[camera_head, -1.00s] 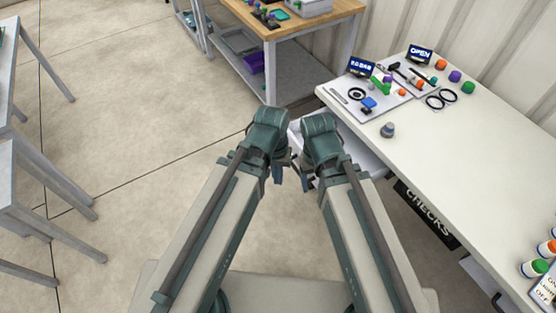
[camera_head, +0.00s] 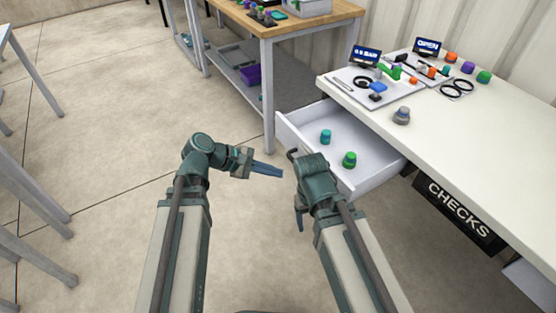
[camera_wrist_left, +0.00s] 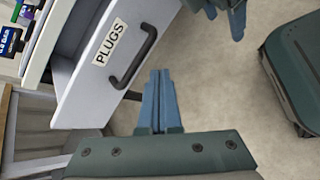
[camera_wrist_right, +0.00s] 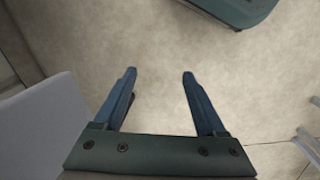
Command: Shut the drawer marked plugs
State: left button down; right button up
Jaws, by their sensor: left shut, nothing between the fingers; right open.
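The drawer marked plugs (camera_head: 287,131) stands pulled out from the white bench, with a teal plug (camera_head: 326,137) and a green plug (camera_head: 349,160) inside. In the left wrist view its white front (camera_wrist_left: 82,88) shows the PLUGS label (camera_wrist_left: 110,42) and a dark bar handle (camera_wrist_left: 133,62). My left gripper (camera_head: 280,172) is shut and empty, just in front of the drawer front; its fingertips (camera_wrist_left: 160,73) appear close to the handle but apart from it. My right gripper (camera_wrist_right: 158,74) is open and empty over bare floor; in the head view its wrist covers the drawer's near corner.
The bench top (camera_head: 460,125) carries a tray, small signs, rings and coloured knobs, with a grey knob (camera_head: 401,116) near its edge. A drawer marked CHECKS (camera_head: 460,212) is below to the right. A wooden-topped table (camera_head: 300,22) stands behind.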

pick_arm(q)
jog(key=w+a+f+n+t+h+b, duration=0.3)
jog(key=w+a+n+t+b, duration=0.1)
jog(key=a+n+b, duration=0.3)
jog(key=n+t+b, duration=0.4)
jog(key=b, duration=0.1)
send_near(287, 137)
jog(key=shift+h, duration=0.4)
jog(key=x, duration=0.4)
jog(key=f+x, duration=0.1)
jog(key=x, duration=0.2)
jog(key=shift+w+a, duration=0.2)
jog(key=shift+a, duration=0.05)
pick_arm(e)
notch_tip(287, 137, down, 14)
pick_arm(q)
jog(key=shift+d, duration=0.1)
pick_arm(e)
jog(key=shift+f, duration=0.1)
pick_arm(q)
jog(key=x, duration=2.3)
jog(key=shift+d+f, duration=0.15)
jog(key=shift+f, duration=0.05)
jog(key=shift+w+d, duration=0.1)
jog(key=shift+d, duration=0.05)
jog(key=shift+w+d+r, duration=0.1)
